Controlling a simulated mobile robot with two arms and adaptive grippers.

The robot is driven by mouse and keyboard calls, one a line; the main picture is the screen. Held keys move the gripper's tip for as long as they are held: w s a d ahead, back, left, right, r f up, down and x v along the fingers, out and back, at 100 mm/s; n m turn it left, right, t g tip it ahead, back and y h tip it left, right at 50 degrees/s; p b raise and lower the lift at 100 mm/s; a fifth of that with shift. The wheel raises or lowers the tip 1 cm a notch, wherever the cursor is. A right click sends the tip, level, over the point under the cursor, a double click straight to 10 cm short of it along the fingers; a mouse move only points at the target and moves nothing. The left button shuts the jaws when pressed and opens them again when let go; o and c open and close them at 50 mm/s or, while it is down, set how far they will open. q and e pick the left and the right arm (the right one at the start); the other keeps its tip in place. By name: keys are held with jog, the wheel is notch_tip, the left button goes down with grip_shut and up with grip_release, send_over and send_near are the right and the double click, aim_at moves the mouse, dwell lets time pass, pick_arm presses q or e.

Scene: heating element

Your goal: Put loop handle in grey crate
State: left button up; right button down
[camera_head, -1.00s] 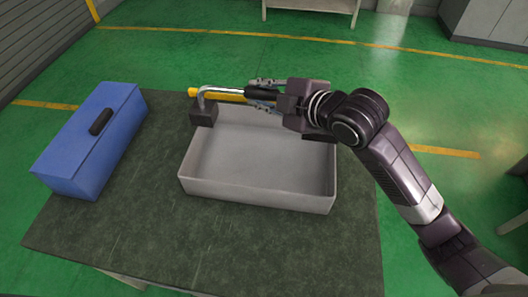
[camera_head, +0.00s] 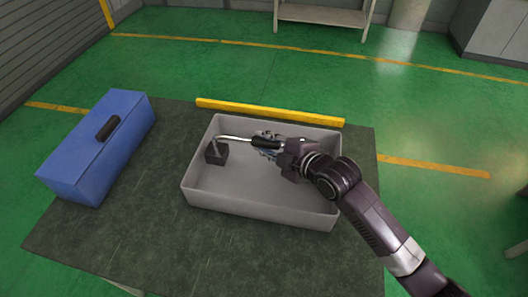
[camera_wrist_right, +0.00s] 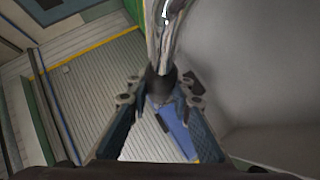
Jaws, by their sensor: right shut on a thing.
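The loop handle is a shiny bent metal rod (camera_head: 234,138) with a dark grip and a black block (camera_head: 217,154) at its left end. The right part of the handle is hidden by my gripper. My right gripper (camera_head: 266,142) is shut on the dark grip and holds the handle within the outline of the grey crate (camera_head: 260,211). I cannot tell whether the block touches the crate floor. In the right wrist view the metal rod (camera_wrist_right: 165,35) runs up from between my gripper's fingers (camera_wrist_right: 160,88). My left gripper is not in view.
A blue box (camera_head: 97,150) with a black handle stands left of the crate on the dark table (camera_head: 150,225). A yellow bar (camera_head: 270,112) lies along the table's back edge, behind the crate. The table's front is clear.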

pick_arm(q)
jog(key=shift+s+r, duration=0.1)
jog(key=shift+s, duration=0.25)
pick_arm(e)
notch_tip(320, 180, down, 4)
jog(key=shift+f, duration=0.1)
jog(key=shift+f, duration=0.15)
jog(key=c, duration=1.7)
grip_release()
jog(key=shift+f, duration=0.1)
jog(key=shift+c, duration=0.2)
